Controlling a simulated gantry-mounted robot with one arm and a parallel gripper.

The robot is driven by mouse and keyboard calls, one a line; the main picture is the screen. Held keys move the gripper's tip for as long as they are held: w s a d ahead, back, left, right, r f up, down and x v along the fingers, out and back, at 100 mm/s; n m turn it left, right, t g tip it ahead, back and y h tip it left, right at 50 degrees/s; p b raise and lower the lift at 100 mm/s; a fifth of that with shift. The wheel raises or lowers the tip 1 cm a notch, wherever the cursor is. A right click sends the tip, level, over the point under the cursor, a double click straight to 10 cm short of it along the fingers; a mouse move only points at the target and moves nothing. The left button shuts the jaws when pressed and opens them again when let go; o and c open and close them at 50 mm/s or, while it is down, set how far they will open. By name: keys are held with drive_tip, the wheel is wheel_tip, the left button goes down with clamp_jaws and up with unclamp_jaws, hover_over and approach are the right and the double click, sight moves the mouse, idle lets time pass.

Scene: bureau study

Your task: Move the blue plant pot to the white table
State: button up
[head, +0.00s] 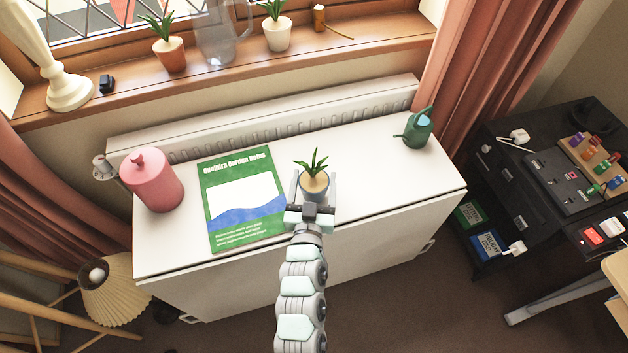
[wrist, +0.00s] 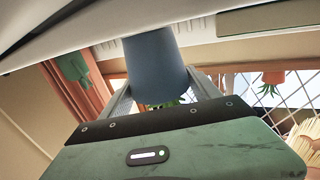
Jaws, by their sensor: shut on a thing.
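The blue plant pot (head: 314,186) holds a small spiky green plant. My gripper (head: 313,192) is shut on the pot, with one finger on each side. In the wrist view the blue pot (wrist: 158,68) sits between the two fingers, its plant mostly hidden behind my gripper's body. The white table (head: 380,180) stands below the window, and the pot is over its top, right of the middle. I cannot tell whether the pot's base touches the table top.
A green book (head: 240,180) lies just left of the pot. A pink canister (head: 152,181) stands at the table's left and a green watering can (head: 417,130) at its right. The sill holds a terracotta pot (head: 170,54) and a white pot (head: 276,34). Table space is clear right of the pot.

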drive_tip(key=shift+r, duration=0.1)
drive_tip(key=shift+f, duration=0.2)
drive_tip(key=o, duration=1.7)
drive_tip(key=shift+o, duration=0.2)
drive_tip(key=shift+r, duration=0.1)
